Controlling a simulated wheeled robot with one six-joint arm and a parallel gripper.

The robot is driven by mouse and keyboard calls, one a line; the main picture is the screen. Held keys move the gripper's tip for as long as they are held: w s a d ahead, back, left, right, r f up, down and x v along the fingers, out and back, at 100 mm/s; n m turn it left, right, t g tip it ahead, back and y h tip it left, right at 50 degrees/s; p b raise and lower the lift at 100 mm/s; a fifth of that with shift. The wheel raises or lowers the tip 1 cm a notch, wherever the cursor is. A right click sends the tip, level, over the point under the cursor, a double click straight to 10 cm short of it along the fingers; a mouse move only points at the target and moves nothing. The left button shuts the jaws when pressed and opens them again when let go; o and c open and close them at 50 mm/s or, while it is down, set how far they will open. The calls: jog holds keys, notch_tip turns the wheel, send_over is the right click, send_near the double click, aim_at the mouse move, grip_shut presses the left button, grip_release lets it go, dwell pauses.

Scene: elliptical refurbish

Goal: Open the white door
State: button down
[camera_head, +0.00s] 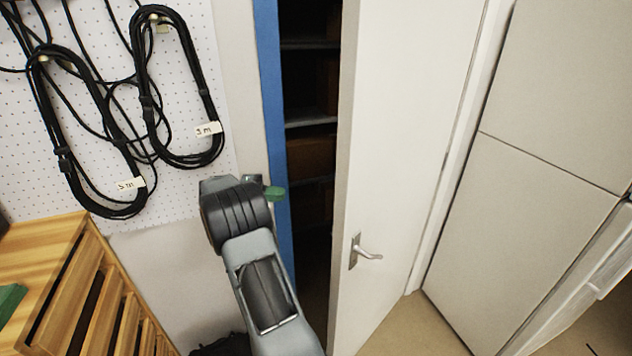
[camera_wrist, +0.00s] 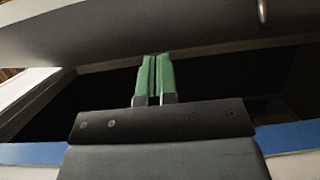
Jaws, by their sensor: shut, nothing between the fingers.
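The white door (camera_head: 405,130) stands ajar, with a dark gap between its free edge and the blue door frame (camera_head: 272,110). Its silver lever handle (camera_head: 365,253) is on the near face, low and near the free edge. My gripper (camera_head: 275,193) is at the blue frame, left of the door edge and apart from the handle. In the wrist view, its green fingers (camera_wrist: 153,78) are together and empty, pointing across the dark opening. The door (camera_wrist: 150,30) spans the top there, and part of what looks like the handle (camera_wrist: 262,10) shows at the top right.
Shelves (camera_head: 310,122) show inside the dark opening. Coiled black cables (camera_head: 180,90) hang on a white pegboard (camera_head: 225,150) at left. A slatted wooden unit (camera_head: 45,250) stands at lower left. Large pale panels (camera_head: 540,180) stand right of the door. Some floor (camera_head: 420,325) is clear before the door.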

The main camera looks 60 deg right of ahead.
jog(key=s+a+b+x, duration=0.1)
jog(key=a+b+x, duration=0.1)
jog(key=b+x, duration=0.5)
jog(key=shift+s+d+r+g, duration=0.35)
jog(key=shift+s+d, duration=1.2)
jog(key=shift+s, duration=1.15)
